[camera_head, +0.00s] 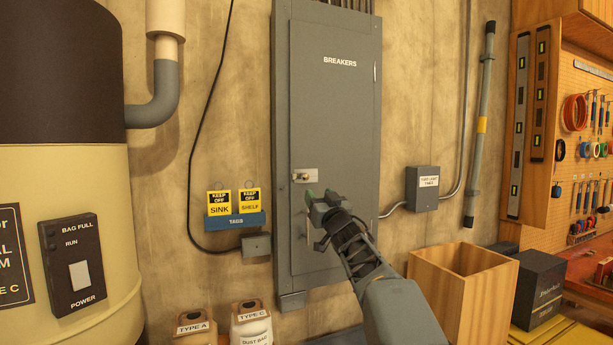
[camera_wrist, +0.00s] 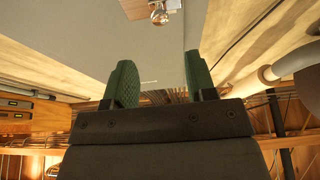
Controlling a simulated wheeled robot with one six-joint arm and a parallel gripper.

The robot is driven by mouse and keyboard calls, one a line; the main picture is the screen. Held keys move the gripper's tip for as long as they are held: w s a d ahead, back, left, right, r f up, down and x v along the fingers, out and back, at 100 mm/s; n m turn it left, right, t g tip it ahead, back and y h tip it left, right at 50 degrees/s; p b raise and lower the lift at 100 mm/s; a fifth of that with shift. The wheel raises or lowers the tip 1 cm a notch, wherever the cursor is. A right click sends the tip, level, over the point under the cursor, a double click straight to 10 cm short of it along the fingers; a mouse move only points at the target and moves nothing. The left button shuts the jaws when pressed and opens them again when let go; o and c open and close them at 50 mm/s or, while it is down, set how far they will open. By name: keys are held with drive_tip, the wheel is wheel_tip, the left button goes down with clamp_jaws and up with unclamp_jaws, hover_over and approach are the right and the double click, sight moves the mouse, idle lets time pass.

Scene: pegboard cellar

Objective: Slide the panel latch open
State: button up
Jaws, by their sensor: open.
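The grey breaker panel (camera_head: 335,120) is mounted upright on the wall, its door marked BREAKERS and closed. The panel latch (camera_head: 304,176) is a small metal plate with a rounded knob on the left edge of the door. In the wrist view the latch knob (camera_wrist: 159,15) shows at the top, beyond the fingers, against the grey panel face (camera_wrist: 100,40). My gripper (camera_head: 320,194) is in front of the door, just below and right of the latch in the picture. Its green-padded fingers (camera_wrist: 160,82) are apart with nothing between them. The gripper appears clear of the latch.
A blue tag holder (camera_head: 234,221) with yellow KEEP OFF tags is on the wall left of the panel. A grey box (camera_head: 422,188) is to the right.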

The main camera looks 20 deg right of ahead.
sight(306, 177)
drive_tip(key=p+x, duration=0.4)
drive_tip(key=x, duration=0.4)
drive_tip(key=shift+w+r, duration=0.2)
drive_tip(key=shift+w, duration=0.1)
drive_tip(key=shift+w+r+p, duration=0.1)
drive_tip(key=shift+w+p, duration=0.35)
drive_tip(key=shift+w, duration=0.15)
drive_tip(key=shift+c, duration=0.2)
clamp_jaws()
